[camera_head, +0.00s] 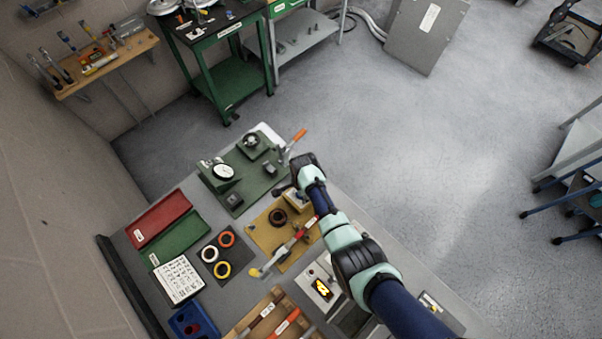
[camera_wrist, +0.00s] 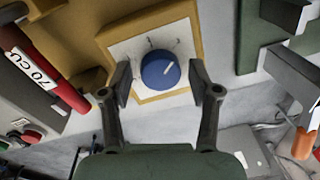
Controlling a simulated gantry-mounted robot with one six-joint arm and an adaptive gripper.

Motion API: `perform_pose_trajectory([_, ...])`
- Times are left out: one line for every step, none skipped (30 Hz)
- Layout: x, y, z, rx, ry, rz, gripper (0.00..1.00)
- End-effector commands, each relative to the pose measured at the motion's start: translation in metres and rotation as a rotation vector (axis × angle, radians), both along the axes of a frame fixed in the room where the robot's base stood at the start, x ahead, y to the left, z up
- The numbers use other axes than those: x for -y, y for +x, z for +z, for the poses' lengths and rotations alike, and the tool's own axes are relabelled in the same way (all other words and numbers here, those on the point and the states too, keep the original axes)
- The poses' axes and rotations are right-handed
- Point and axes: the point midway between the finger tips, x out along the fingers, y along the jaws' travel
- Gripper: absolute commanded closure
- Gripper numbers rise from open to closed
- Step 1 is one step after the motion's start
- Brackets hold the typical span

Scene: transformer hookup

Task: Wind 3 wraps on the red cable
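My gripper (camera_wrist: 160,84) is open, with one finger on each side of a blue knob (camera_wrist: 160,68) with a white pointer line. Gaps show between the fingers and the knob. The knob sits on a white dial plate (camera_wrist: 126,46) framed by a tan box. In the head view my gripper (camera_head: 284,189) is over the far right part of the yellow board (camera_head: 262,236). A red cylindrical piece labelled "70 CU" (camera_wrist: 50,82) lies left of the dial in the wrist view. An orange-red ring (camera_head: 227,239), possibly tape, lies on a dark mat. I cannot tell which piece is the red cable.
White (camera_head: 209,254) and yellow (camera_head: 222,270) rings share the dark mat. A dark ring (camera_head: 278,217) lies on the yellow board. A green fixture plate (camera_head: 255,183) stands beyond it. Red (camera_head: 158,216) and green trays line the left side. My arm covers the bench's right side.

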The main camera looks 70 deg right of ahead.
Motion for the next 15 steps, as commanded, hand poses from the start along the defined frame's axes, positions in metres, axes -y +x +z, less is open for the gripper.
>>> perform_pose_trajectory([0.0,0.0,0.0,0.0,0.0,0.0,0.31])
perform_pose_trajectory([0.0,0.0,0.0,0.0,0.0,0.0,0.31])
perform_pose_trajectory([0.0,0.0,0.0,0.0,0.0,0.0,0.31])
perform_pose_trajectory([0.0,0.0,0.0,0.0,0.0,0.0,0.31])
perform_pose_trajectory([0.0,0.0,0.0,0.0,0.0,0.0,0.31])
perform_pose_trajectory([0.0,0.0,0.0,0.0,0.0,0.0,0.31])
perform_pose_trajectory([0.0,0.0,0.0,0.0,0.0,0.0,0.31])
perform_pose_trajectory([0.0,0.0,0.0,0.0,0.0,0.0,0.31])
perform_pose_trajectory([0.0,0.0,0.001,0.0,0.0,0.0,0.31])
perform_pose_trajectory([0.0,0.0,0.002,0.001,-0.001,0.0,0.31])
perform_pose_trajectory([0.0,0.0,0.004,0.001,-0.001,0.0,0.31])
perform_pose_trajectory([0.0,0.0,0.008,0.002,-0.002,0.0,0.31])
perform_pose_trajectory([0.0,0.0,0.012,0.003,-0.003,0.0,0.31])
perform_pose_trajectory([0.0,0.0,0.017,0.004,-0.003,0.0,0.31])
perform_pose_trajectory([-0.001,-0.001,0.024,0.004,-0.003,0.0,0.31])
